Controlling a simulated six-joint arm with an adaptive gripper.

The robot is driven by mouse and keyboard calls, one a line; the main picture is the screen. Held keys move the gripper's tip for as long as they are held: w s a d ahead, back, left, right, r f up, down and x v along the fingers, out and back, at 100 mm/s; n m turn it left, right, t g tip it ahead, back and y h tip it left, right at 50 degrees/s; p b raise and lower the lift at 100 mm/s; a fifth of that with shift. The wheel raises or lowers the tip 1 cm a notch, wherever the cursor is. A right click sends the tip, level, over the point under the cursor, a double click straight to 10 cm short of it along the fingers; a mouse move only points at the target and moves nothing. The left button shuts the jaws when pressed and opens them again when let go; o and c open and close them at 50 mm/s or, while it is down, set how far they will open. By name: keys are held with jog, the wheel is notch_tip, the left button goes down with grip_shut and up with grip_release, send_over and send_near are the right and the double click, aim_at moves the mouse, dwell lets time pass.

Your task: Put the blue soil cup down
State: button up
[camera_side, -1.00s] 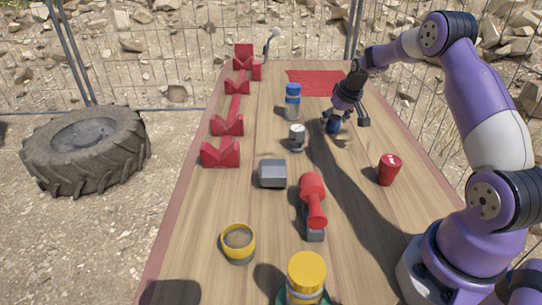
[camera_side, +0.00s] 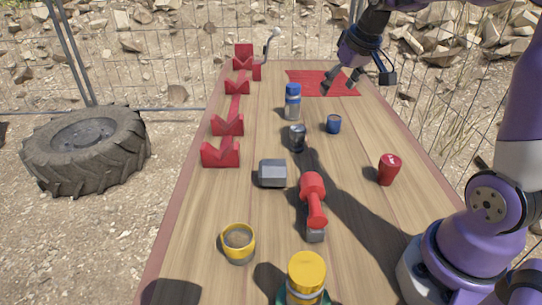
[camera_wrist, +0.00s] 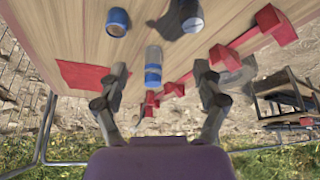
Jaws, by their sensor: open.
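The blue soil cup (camera_side: 333,124) stands upright on the wooden table, in front of the red mat and right of a grey can. It also shows in the wrist view (camera_wrist: 117,22) near the top edge. My gripper (camera_side: 368,85) is open and empty, raised above and behind the cup, over the area of the red mat. In the wrist view its two fingers (camera_wrist: 162,82) are spread wide, with nothing held between them. The cup is apart from the gripper.
A blue-capped bottle (camera_side: 292,102) and the grey can (camera_side: 297,138) stand left of the cup. A red cup (camera_side: 389,170) stands to the right. Red V-blocks (camera_side: 228,125) line the left side. A red drill (camera_side: 313,200) and yellow cup (camera_side: 239,243) are nearer. The red mat (camera_side: 310,82) is bare.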

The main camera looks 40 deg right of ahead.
jog(key=s+a+n+t+y, duration=0.1)
jog(key=s+a+n, duration=0.2)
jog(key=s+a, duration=1)
jog(key=shift+s+a+r, duration=0.15)
jog(key=shift+s+a, duration=0.2)
jog(key=shift+a, duration=0.9)
